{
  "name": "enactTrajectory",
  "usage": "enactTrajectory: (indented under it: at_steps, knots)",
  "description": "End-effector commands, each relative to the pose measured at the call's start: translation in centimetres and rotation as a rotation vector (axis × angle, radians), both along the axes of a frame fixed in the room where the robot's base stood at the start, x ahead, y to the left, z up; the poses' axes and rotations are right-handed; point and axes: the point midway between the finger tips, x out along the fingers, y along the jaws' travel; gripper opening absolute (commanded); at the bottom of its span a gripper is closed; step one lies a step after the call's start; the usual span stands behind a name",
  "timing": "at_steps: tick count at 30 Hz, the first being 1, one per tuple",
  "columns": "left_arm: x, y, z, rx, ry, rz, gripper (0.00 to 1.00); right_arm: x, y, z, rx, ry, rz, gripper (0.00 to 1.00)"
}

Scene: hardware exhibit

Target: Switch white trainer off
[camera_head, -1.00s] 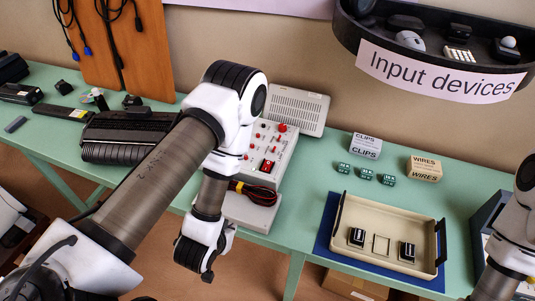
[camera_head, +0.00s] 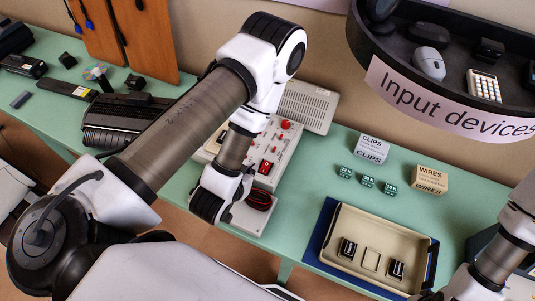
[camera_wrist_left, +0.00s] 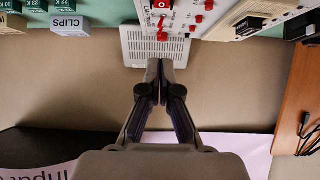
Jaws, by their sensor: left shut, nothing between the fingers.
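The white trainer (camera_head: 284,152) stands on the green table behind my left arm, its panel carrying red knobs and a red rocker switch (camera_head: 266,167). My left forearm and wrist hide part of its left side. In the left wrist view the trainer's panel (camera_wrist_left: 185,20) is at the top, cut by the frame edge, with the red rocker (camera_wrist_left: 162,4) at the very top. My left gripper (camera_wrist_left: 160,64) is shut and empty. Its tips appear below the panel, over the trainer's grey vented part (camera_wrist_left: 150,48); contact cannot be told. My right gripper is not in view.
A tan tray (camera_head: 345,262) on a blue mat, several small green blocks (camera_head: 367,181), a CLIPS box (camera_head: 371,149) and a WIRES box (camera_head: 429,180) stand to the right. A dark shelf (camera_head: 455,85) overhangs at upper right. A black device (camera_head: 130,118) lies left.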

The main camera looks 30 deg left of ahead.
Motion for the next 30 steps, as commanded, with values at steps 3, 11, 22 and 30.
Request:
enactTrajectory:
  at_steps: [3, 11, 22, 30]
  knots:
    - [0.0, 0.0, -0.1, 0.0, 0.0, 0.0, 0.0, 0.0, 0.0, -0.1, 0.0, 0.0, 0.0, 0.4]
    - [1.9, 0.1, -2.4, 0.001, -0.004, 0.001, 0.0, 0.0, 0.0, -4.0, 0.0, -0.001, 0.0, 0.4]
    - [6.0, 0.4, -5.7, 0.0, -0.005, 0.001, 0.0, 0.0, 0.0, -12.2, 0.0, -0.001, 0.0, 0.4]
    - [8.2, 0.5, -8.6, 0.0, 0.004, 0.001, 0.0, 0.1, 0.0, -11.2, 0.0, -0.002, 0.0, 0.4]
